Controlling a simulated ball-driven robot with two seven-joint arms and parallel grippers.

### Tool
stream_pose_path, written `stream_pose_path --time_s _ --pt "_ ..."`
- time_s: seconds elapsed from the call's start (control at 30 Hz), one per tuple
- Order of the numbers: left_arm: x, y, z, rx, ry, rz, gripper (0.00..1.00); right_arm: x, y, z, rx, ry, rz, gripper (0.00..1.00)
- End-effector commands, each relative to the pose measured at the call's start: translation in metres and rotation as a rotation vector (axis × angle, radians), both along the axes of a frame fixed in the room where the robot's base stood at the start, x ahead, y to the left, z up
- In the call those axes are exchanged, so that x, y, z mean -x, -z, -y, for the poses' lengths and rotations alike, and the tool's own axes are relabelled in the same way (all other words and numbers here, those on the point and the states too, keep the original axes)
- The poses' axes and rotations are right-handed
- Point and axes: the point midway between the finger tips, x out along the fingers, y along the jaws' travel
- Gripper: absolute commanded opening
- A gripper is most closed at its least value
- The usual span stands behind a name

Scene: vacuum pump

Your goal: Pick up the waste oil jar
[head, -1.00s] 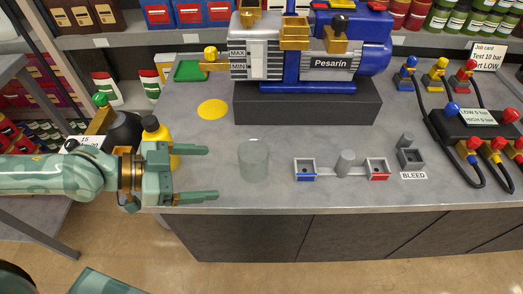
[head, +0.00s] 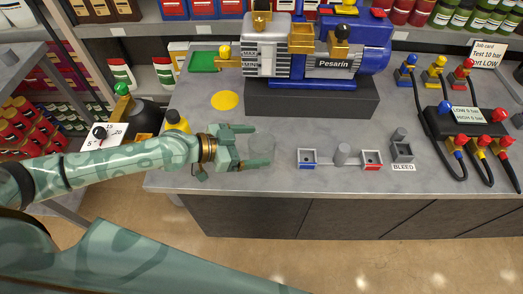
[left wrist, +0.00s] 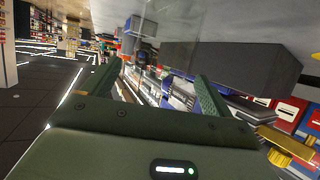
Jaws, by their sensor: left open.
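The waste oil jar, a clear, see-through glass jar (head: 262,150), stands upright on the grey bench top, left of the small blue and red trays. My left gripper (head: 261,145) is open, its fingers pointing right. The jar is at the fingertips, partly between them; the glass is faint, and I cannot tell whether either finger touches it. In the left wrist view the open fingers (left wrist: 155,70) show with the pale clear jar (left wrist: 178,35) beyond and between them. My right gripper is not in view.
The vacuum pump (head: 340,62) stands on a dark block (head: 300,97) behind the jar. The bench's front edge is close.

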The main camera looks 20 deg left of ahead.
Motion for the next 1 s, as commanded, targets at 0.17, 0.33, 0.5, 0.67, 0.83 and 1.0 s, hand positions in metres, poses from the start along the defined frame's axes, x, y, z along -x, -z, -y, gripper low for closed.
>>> stream_pose_path --time_s 0.17,0.33,0.5,0.67,0.83,1.0 --pt "-0.017 0.012 0.018 0.004 -0.001 0.0 0.86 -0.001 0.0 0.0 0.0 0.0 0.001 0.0" --pt "-0.029 0.021 0.032 0.001 -0.001 0.0 0.86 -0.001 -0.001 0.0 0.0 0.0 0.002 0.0" --pt "-0.03 0.022 0.034 -0.001 0.0 0.001 0.86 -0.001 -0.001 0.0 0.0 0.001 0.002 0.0" --pt "-0.03 0.022 0.034 0.0 0.0 0.0 0.64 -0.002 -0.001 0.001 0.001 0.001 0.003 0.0" --pt "-0.03 0.021 0.034 0.001 -0.001 0.001 0.34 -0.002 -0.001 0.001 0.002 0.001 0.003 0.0" --pt "-0.03 0.021 0.034 0.001 -0.001 0.001 0.34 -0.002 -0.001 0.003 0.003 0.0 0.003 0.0"
